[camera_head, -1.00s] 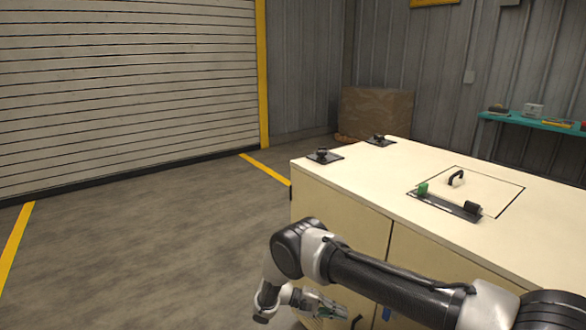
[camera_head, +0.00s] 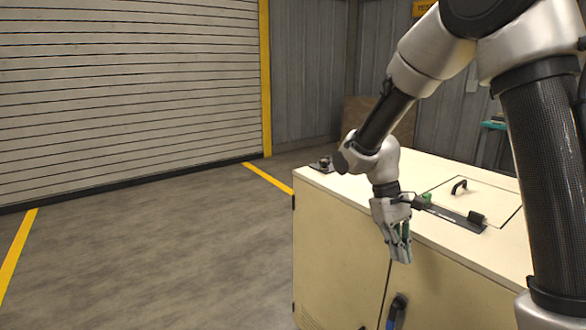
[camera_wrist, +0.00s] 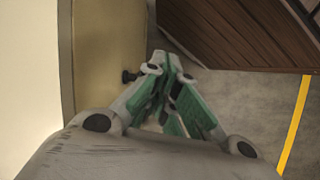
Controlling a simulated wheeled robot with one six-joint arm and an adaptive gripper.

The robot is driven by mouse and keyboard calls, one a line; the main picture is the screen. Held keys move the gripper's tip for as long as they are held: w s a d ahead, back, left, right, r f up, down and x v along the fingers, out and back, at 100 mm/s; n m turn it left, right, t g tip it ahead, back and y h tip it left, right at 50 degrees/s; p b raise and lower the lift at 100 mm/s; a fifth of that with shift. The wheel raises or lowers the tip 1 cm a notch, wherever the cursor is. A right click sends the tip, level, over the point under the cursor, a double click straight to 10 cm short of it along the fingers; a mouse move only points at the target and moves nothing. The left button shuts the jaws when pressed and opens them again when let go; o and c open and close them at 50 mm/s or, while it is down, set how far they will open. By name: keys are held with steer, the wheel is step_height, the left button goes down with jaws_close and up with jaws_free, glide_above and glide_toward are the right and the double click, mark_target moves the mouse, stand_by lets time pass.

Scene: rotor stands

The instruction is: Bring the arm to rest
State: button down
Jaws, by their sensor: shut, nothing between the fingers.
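My arm is raised and bent in the head view, its upper links filling the right side. My gripper (camera_head: 400,246) hangs from it, fingers pointing down, in front of the cream cabinet's near face. The fingers are together and nothing shows between them. The wrist view also shows my gripper (camera_wrist: 172,95) with its green-padded fingers closed at the tips. The cream cabinet (camera_head: 335,240) stands behind the gripper in the head view. I cannot tell the exact gap between the gripper and the cabinet.
A dark handle (camera_head: 396,311) is on the cabinet front. Open floor (camera_head: 170,255) lies to the left, before a roller door (camera_head: 130,90).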

steer(key=s+d+r+m+t+y, duration=0.2)
steer(key=s+d+r+t, duration=0.6)
steer(key=s+r, duration=0.8)
steer(key=d+r+m, duration=0.1)
steer(key=d+m, duration=0.1)
steer(key=d, duration=0.1)
steer(key=shift+d+m+y, duration=0.15)
steer(key=shift+m+y, duration=0.15)
steer(key=shift+y, duration=0.1)
steer(key=shift+w, duration=0.1)
